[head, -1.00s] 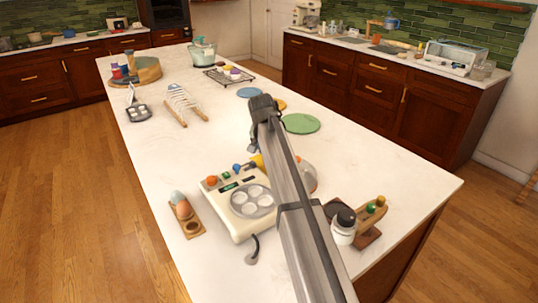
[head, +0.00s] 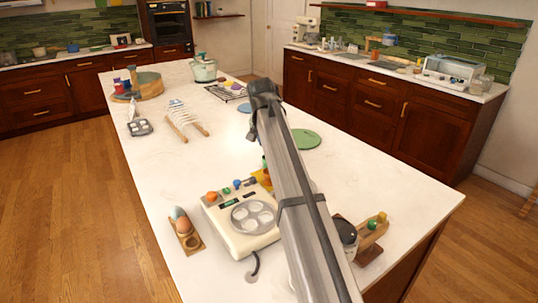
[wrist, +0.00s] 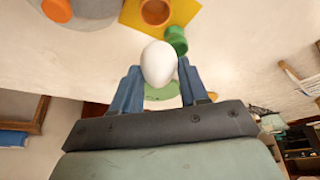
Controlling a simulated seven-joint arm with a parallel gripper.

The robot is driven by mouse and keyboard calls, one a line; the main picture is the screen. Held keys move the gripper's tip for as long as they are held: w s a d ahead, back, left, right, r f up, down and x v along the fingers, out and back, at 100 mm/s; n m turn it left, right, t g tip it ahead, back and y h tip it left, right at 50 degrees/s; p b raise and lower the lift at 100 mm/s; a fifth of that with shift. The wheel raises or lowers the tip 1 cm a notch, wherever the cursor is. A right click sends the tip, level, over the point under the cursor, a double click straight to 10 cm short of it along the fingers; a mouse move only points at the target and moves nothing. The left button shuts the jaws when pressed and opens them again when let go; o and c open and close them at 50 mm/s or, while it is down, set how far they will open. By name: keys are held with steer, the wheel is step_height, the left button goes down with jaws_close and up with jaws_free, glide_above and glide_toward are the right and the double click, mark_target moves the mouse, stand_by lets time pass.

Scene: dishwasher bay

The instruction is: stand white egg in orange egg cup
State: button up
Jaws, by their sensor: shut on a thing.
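In the wrist view my gripper (wrist: 160,82) has its two blue fingers closed on the sides of a white egg (wrist: 158,62), held with its rounded end outward. An orange egg cup (wrist: 156,12) stands on a yellow mat at the top edge, beyond the egg and apart from it. Its opening looks empty, though the frame cuts it off. A green cup (wrist: 176,40) stands close beside the egg's upper right. In the head view my arm hides the gripper and egg; part of the yellow mat (head: 263,178) shows beside the arm.
A cream egg cooker (head: 235,222) with coloured knobs stands left of my arm. A wooden holder with eggs (head: 186,232) lies left of it. A green plate (head: 305,139) lies farther back. A wooden rack (head: 369,240) stands at right.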

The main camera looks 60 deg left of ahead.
steer(key=shift+s+a+r+t, duration=0.15)
steer(key=shift+r+t, duration=0.15)
steer(key=shift+r, duration=0.2)
steer(key=shift+s+r+t, duration=0.1)
steer(key=shift+r+t, duration=0.2)
steer(key=shift+r, duration=0.15)
steer(key=shift+f, duration=4.9)
steer(key=shift+f, duration=0.4)
steer(key=o, duration=0.7)
steer(key=shift+r, duration=0.55)
steer(key=v, duration=1.1)
steer(key=shift+s+a+r, duration=0.15)
steer(key=shift+s+r, duration=0.1)
steer(key=shift+r, duration=0.1)
steer(key=shift+w, duration=0.1)
